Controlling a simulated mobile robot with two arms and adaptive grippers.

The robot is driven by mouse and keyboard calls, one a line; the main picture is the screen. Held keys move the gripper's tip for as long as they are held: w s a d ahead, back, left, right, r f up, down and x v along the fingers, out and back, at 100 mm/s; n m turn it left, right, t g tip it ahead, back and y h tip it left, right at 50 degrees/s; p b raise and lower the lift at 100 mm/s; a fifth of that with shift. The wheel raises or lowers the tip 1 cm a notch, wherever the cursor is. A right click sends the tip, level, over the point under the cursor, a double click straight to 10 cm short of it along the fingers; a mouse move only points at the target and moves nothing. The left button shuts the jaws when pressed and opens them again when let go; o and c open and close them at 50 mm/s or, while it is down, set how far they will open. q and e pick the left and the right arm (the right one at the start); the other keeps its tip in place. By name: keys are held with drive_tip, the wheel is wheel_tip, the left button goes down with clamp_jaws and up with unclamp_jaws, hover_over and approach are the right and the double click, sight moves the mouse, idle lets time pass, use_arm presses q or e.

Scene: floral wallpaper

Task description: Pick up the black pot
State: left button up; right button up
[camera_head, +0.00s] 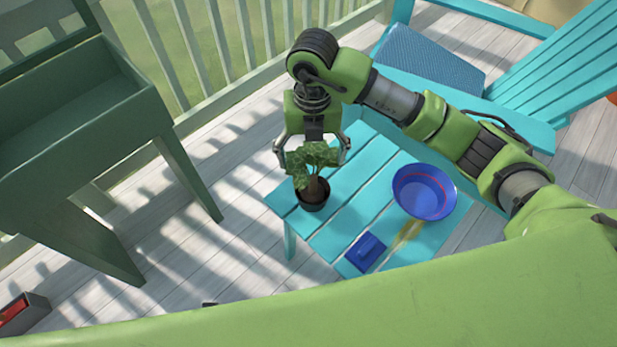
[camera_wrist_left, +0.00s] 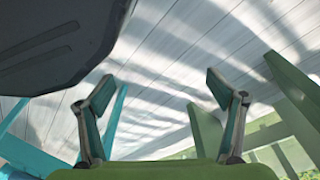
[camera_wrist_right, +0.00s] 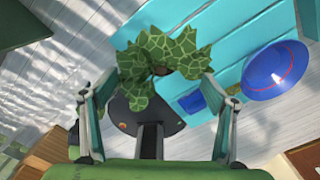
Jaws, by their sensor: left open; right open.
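The black pot (camera_head: 313,204) stands upright on the turquoise slatted table (camera_head: 345,200), near its left corner. It holds a small plant with a brown trunk and green leaves (camera_head: 318,157). My right gripper (camera_head: 312,150) points down over the plant, its open fingers to either side of the leaves. In the right wrist view the leaves (camera_wrist_right: 160,62) show between and beyond the open fingers (camera_wrist_right: 160,80); they hide most of the pot there. My left gripper (camera_wrist_left: 158,80) is open and empty above the plank floor, and is not seen in the head view.
A blue bowl-like thing (camera_head: 424,192) with a red ring lies on the table's right side. A small blue object (camera_head: 366,251) and something yellow (camera_head: 408,234) lie near the front edge. A turquoise chair (camera_head: 480,110) stands behind, a dark green planter stand (camera_head: 80,110) at left.

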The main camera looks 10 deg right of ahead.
sight(312, 176)
drive_tip(key=f, duration=0.5)
drive_tip(key=f+b, duration=0.1)
drive_tip(key=f, duration=0.1)
drive_tip(key=shift+s+f, duration=0.2)
drive_tip(key=shift+s, duration=0.15)
drive_tip(key=f, duration=0.5)
drive_tip(key=shift+s+d+f+b, duration=0.1)
drive_tip(key=shift+s+f+b, duration=0.15)
drive_tip(key=shift+b, duration=0.15)
drive_tip(key=shift+f, duration=0.25)
use_arm(q)
wheel_tip(312, 176, up, 6)
drive_tip(key=w, duration=0.2)
drive_tip(key=shift+w+d, duration=0.15)
drive_tip(key=shift+f, duration=0.1)
use_arm(e)
drive_tip(key=shift+c, duration=0.5)
drive_tip(key=c, duration=1.2)
